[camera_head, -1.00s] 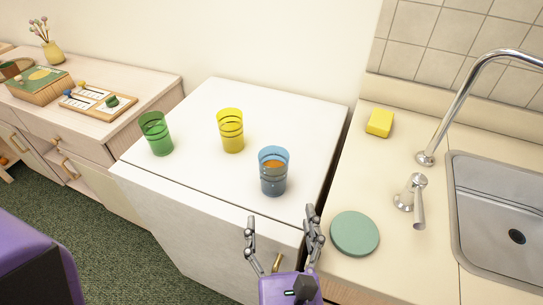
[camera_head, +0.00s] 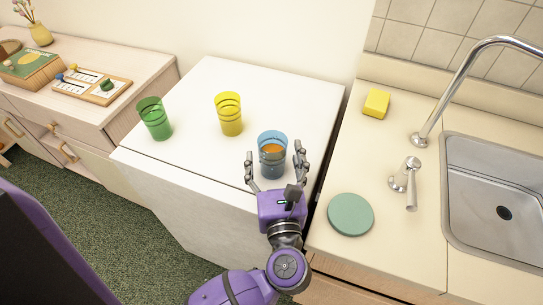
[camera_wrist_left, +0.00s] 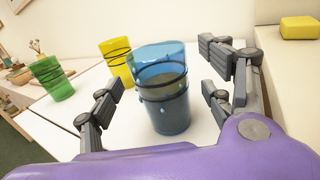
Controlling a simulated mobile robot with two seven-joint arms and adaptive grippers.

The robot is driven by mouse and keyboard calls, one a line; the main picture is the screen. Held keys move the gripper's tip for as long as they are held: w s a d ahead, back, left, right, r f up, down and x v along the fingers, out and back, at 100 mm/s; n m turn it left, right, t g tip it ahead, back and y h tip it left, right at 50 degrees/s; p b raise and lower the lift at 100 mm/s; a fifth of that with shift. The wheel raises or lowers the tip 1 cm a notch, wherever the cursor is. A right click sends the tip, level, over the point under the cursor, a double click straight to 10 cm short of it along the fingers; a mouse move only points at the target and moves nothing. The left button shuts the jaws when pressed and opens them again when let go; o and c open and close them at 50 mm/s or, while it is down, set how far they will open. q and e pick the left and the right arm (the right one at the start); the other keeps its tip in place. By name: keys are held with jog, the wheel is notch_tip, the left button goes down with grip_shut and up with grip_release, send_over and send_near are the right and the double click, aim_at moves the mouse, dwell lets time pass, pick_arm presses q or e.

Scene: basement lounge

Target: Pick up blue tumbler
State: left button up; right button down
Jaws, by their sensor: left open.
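The blue tumbler (camera_head: 272,157) stands upright on the white cabinet top (camera_head: 200,163), with something orange showing inside it. My left gripper (camera_head: 275,165) is open at the front of the tumbler, one finger on each side in the head view. In the left wrist view the blue tumbler (camera_wrist_left: 162,88) stands ahead between the open fingers (camera_wrist_left: 160,100). I cannot tell whether any finger touches it. My right gripper is not in view.
A yellow tumbler (camera_head: 229,114) and a green tumbler (camera_head: 155,119) stand to the left on the same top. To the right, the counter holds a green disc (camera_head: 350,214), a yellow sponge (camera_head: 376,103), a faucet (camera_head: 448,95) and a sink (camera_head: 495,200).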

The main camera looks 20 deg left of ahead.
aim_at(272, 140)
pick_arm(q)
jog(key=x, duration=0.2)
jog(key=shift+w+a+r, duration=0.15)
jog(key=shift+w, duration=0.25)
jog(key=shift+w+a+p, duration=0.1)
jog(key=shift+w+p, duration=0.05)
jog(key=shift+p, duration=0.15)
jog(key=c, duration=1.5)
jog(key=shift+c, duration=0.4)
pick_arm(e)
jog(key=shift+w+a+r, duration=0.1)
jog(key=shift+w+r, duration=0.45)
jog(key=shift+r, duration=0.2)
